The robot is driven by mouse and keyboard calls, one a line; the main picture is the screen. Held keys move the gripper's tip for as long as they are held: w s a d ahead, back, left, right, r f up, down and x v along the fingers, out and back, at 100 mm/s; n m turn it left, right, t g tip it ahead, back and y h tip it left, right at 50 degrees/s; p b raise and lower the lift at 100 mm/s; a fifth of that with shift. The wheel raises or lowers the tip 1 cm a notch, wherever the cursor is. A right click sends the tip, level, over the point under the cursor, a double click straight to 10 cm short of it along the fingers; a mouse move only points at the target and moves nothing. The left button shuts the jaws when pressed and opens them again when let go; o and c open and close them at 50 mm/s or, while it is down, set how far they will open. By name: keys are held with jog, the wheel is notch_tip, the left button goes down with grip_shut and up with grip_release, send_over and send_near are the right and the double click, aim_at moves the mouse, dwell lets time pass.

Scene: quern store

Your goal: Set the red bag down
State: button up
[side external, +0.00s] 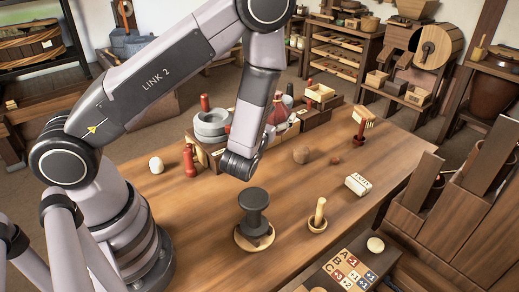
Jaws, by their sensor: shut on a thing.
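The red bag (279,112) shows just right of my forearm, near the row of boxes at the back of the wooden table (190,220). My forearm covers part of it. My gripper (269,135) is small and mostly hidden behind my wrist. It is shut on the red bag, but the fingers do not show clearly. I cannot tell whether the bag touches anything below it.
A dark spool-shaped piece (253,205) stands on a round wooden base in front of my wrist. A red bottle (189,160), a white egg-shaped thing (156,165), a wooden peg (319,213) and a white block (358,184) stand around. The right-middle table is mostly clear.

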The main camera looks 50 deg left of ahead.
jog(key=shift+w+d+f+n+g+y, duration=1.25)
jog(key=shift+w+f+g+y, duration=0.15)
jog(key=shift+f, duration=1.8)
jog(key=shift+w+d+f+n+g+y, duration=1.25)
jog(key=shift+f+g, duration=0.3)
jog(key=shift+f, duration=1.65)
jog(key=shift+w+d+f+n+g+y, duration=1.25)
jog(key=shift+w+d+f+n+g, duration=0.15)
jog(key=shift+f, duration=1.8)
jog(key=shift+a+f, duration=0.1)
jog(key=shift+f, duration=0.5)
jog(key=o, duration=1.2)
jog(key=shift+o, duration=0.2)
jog(key=shift+s, duration=0.1)
jog(key=shift+r, duration=0.1)
